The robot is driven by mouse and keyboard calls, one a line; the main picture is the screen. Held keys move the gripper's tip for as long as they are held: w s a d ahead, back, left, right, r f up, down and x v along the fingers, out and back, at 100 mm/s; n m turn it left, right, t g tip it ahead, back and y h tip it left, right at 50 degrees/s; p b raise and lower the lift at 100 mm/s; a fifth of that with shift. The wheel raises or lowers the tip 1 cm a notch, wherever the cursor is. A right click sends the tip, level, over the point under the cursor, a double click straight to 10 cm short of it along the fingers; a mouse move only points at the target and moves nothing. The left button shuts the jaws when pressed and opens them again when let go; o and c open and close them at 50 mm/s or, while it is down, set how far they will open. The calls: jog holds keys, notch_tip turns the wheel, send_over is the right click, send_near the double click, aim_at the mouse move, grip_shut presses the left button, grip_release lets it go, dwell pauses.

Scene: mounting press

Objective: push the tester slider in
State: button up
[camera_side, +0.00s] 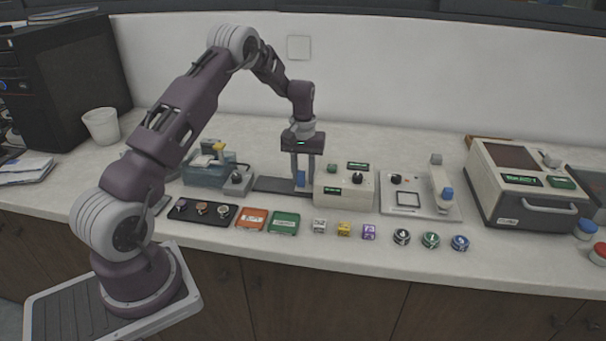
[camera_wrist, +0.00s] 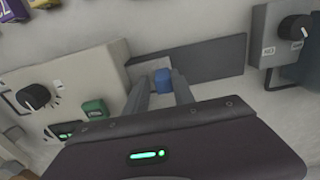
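The tester (camera_side: 343,190) is a cream box with a black knob and small green displays. It also shows at the left in the wrist view (camera_wrist: 95,72). A dark flat slider track (camera_side: 268,184) runs from its left side; the wrist view shows the track (camera_wrist: 215,58) too. A blue slider handle (camera_side: 300,177) stands upright at the track's end near the tester, and is plain in the wrist view (camera_wrist: 162,76). My gripper (camera_side: 301,186) points down over it, its two fingers parted on either side of the handle. A narrow gap seems to show beside the handle.
A grey-blue device (camera_side: 205,174) stands left of the track. A white plate with a blue-tipped arm (camera_side: 420,196) and a large press (camera_side: 525,185) stand to the right. Watches, trays, cubes and round pieces line the counter's front.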

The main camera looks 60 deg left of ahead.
aim_at(303, 172)
notch_tip(303, 172, up, 7)
jog(key=shift+r, duration=0.1)
dwell(0.3)
jog(key=s+d+r+m+t, duration=0.2)
jog(key=s+d+r, duration=0.4)
jog(key=d+r, duration=0.35)
jog(key=s+d+r+m+t, duration=0.1)
jog(key=s+d+r+m, duration=0.2)
jog(key=s+d+r, duration=0.45)
jog(key=s+d+m+t, duration=0.1)
jog(key=s+d, duration=0.3)
jog(key=s, duration=0.4)
jog(key=s+d+m+t, duration=0.1)
jog(key=s+d+m, duration=0.2)
jog(key=s, duration=0.6)
jog(key=shift+d+r+t, duration=0.3)
jog(key=shift+d+r, duration=0.15)
